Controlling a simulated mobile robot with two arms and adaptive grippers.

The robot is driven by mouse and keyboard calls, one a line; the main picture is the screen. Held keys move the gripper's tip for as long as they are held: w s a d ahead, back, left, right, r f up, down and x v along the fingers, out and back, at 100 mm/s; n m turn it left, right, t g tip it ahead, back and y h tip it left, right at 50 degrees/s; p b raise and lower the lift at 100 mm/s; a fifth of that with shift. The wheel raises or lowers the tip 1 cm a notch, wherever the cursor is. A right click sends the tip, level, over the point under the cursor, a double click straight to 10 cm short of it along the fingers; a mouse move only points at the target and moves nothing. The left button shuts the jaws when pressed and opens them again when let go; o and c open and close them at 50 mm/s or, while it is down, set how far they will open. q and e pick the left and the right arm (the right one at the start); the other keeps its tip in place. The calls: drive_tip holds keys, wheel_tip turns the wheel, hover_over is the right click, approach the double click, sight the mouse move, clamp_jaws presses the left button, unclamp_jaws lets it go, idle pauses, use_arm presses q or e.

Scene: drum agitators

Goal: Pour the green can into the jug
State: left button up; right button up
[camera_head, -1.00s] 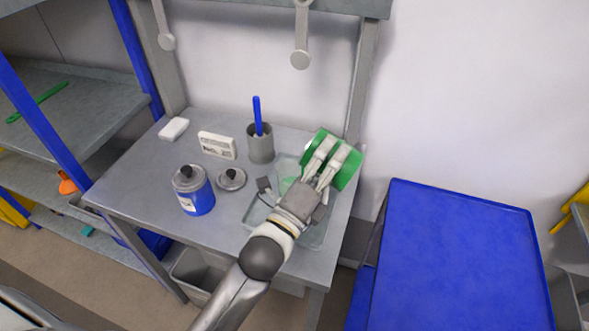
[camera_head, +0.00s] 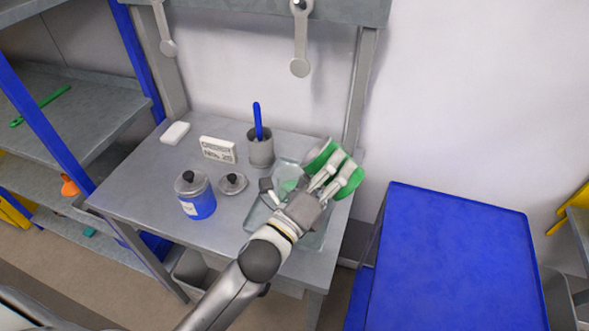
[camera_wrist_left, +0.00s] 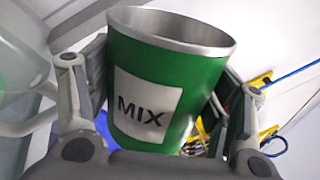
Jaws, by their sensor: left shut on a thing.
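The green can (camera_head: 348,176) is held in my left gripper (camera_head: 337,176) at the right end of the workbench, tilted, with its grey mouth partly showing on the left side. Part of the jug (camera_wrist_left: 22,100) also shows at the left of the wrist view, apart from the can. My right gripper is out of view.
A clear tray (camera_head: 312,241) lies under the jug. Left of it are a loose grey lid (camera_head: 233,184), a blue lidded can (camera_head: 198,203), a grey cup (camera_head: 261,152) with a blue stick, and an order sign (camera_head: 218,150). A blue-topped surface (camera_head: 450,260) stands at the right.

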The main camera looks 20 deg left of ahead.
sight(342, 195)
use_arm(q)
drive_tip(key=shift+f+m, duration=0.3)
drive_tip(key=shift+m, duration=0.5)
drive_tip(key=shift+d+r+m+g+p, duration=0.15)
drive_tip(key=shift+r+m+g+p, duration=0.25)
drive_tip(key=shift+m+p, duration=0.65)
drive_tip(key=shift+s+d+f+m+h, duration=0.1)
drive_tip(key=shift+d+f+m+h, duration=0.2)
drive_tip(key=shift+m+h, duration=0.15)
drive_tip(key=d+m+p, duration=0.1)
drive_tip(key=m+p, duration=0.1)
drive_tip(key=shift+s+d+r+m+g+p, duration=0.15)
drive_tip(key=shift+s+d+m+g+p, duration=0.05)
drive_tip(key=shift+d+m+g+p, duration=0.2)
drive_tip(key=d+f+m+p, duration=0.1)
drive_tip(key=m+p, duration=0.1)
drive_tip(key=m, duration=0.1)
drive_tip(key=shift+s+d+f+m+g, duration=0.2)
drive_tip(key=shift+d+f+m+g, duration=0.1)
drive_tip(key=shift+d+f+g, duration=0.1)
drive_tip(key=shift+d+f+m, duration=0.15)
drive_tip(key=shift+f+m, duration=0.05)
drive_tip(key=shift+m, duration=0.2)
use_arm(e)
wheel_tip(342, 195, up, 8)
